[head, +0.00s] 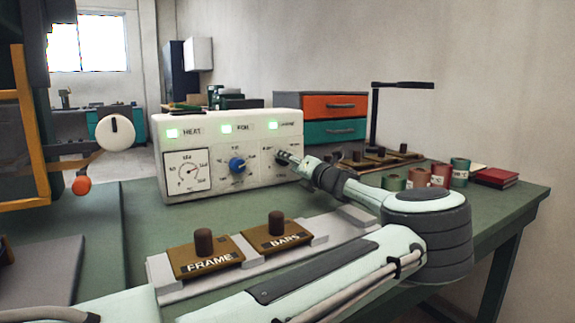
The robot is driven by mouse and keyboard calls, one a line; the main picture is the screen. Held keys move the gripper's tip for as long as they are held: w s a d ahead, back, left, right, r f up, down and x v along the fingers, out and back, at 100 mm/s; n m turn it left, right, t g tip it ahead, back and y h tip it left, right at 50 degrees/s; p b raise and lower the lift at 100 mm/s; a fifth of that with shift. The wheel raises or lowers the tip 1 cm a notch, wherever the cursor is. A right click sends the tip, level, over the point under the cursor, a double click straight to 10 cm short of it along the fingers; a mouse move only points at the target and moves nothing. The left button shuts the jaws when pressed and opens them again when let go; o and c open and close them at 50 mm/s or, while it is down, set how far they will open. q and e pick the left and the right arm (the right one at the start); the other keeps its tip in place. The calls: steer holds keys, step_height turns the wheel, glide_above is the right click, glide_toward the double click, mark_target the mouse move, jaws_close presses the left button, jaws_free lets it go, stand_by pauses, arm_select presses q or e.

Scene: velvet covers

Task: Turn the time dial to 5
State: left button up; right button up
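A white control box (224,118) stands on the green bench with three lit green lamps along its top. Its labels read HEAT and what looks like FOIL; the third, at right, is too blurred to read. No dial is readable as time. My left gripper is out of view.
Two brown blocks marked FRAME (206,256) and BARS (276,235) sit on a grey rail in front of the box. An orange and teal drawer unit (335,117) stands behind. Several coloured rolls (419,176) and a red book (496,177) are at right. A machine (20,130) stands at left.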

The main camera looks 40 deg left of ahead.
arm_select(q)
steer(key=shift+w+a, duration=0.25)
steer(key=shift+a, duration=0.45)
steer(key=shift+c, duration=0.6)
